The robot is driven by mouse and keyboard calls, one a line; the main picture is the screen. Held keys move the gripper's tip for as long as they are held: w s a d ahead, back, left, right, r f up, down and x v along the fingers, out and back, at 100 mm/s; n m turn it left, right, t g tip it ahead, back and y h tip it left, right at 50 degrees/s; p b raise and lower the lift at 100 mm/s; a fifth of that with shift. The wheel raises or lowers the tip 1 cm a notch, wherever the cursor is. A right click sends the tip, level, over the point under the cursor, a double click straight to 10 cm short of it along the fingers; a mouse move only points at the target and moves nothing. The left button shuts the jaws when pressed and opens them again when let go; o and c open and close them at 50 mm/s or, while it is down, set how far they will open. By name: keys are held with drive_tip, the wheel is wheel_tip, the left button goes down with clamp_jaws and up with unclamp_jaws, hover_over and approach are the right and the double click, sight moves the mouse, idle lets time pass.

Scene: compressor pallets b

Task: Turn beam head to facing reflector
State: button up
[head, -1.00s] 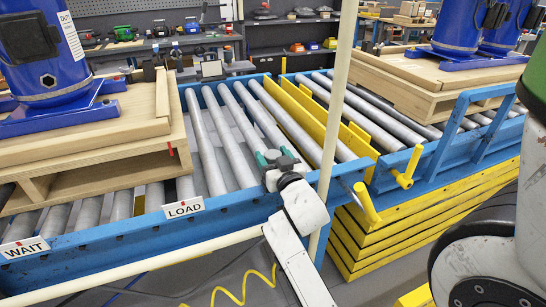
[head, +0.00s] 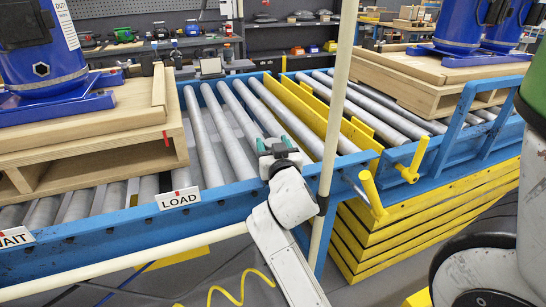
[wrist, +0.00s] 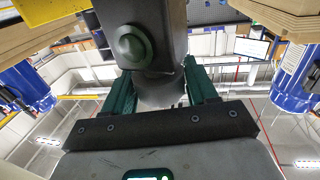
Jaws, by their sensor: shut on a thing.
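My gripper (head: 278,149) is at the near blue rail of the roller conveyor, right of the LOAD sign. Its green fingers (wrist: 160,88) sit either side of a dark boxy housing with a round knob on its face, which I take as the beam head (wrist: 172,35). The gripper is shut on it. A grey rounded part shows below the housing between the fingers. In the head view the beam head is small and mostly hidden by the gripper, so its facing is unclear. I cannot pick out the reflector with certainty.
A wooden pallet (head: 90,135) with a blue compressor (head: 45,50) stands left on the rollers. A pale upright pole (head: 340,100) rises just right of my gripper. Yellow guide plates (head: 312,110) and yellow handles (head: 372,195) lie to the right. Bare rollers (head: 205,140) lie beyond the gripper.

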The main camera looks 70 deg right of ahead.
drive_tip(key=g+b, duration=0.1)
drive_tip(key=m+g+h+b, duration=0.1)
drive_tip(key=b, duration=0.1)
drive_tip(key=shift+w+f+m, duration=0.15)
drive_tip(key=shift+f+m, duration=0.1)
drive_tip(key=shift+m, duration=0.05)
drive_tip(key=shift+r+m+g+h+b, duration=0.2)
drive_tip(key=shift+m+g+h+b, duration=0.25)
drive_tip(key=shift+g, duration=0.35)
drive_tip(key=o, duration=0.9)
drive_tip(key=shift+o, duration=0.2)
drive_tip(key=shift+a, duration=0.1)
drive_tip(key=v, duration=1)
drive_tip(key=shift+s+a+b, duration=0.3)
drive_tip(key=shift+a+b, duration=0.05)
drive_tip(key=shift+b, duration=0.05)
drive_tip(key=shift+r, duration=0.2)
